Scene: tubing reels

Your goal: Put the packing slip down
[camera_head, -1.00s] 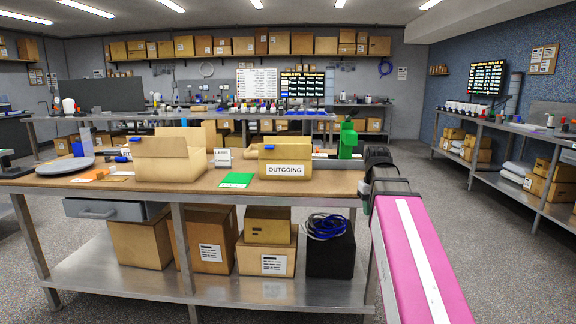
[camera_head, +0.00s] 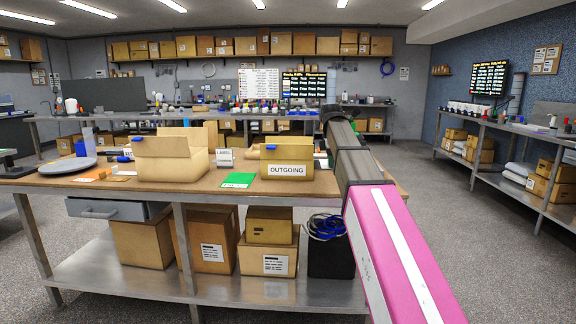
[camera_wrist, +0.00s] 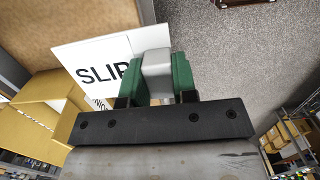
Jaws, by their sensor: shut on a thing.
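The packing slip (camera_wrist: 92,65) is a white card with "SLIP" in black letters in the wrist view. Its right part is behind my gripper (camera_wrist: 157,66), whose green fingers are shut on a grey block-like part at the slip. The slip lies over the brown tabletop's edge in that view, with grey floor to the right. I cannot tell whether it touches the top. In the head view my arm hides the gripper and slip.
The workbench (camera_head: 317,187) holds an OUTGOING box (camera_head: 286,160), an open carton (camera_head: 172,165), a green sheet (camera_head: 238,180) and a label sign (camera_head: 225,157). Cartons (camera_head: 205,240) stand on its lower shelf. Open floor (camera_head: 440,200) lies to the right.

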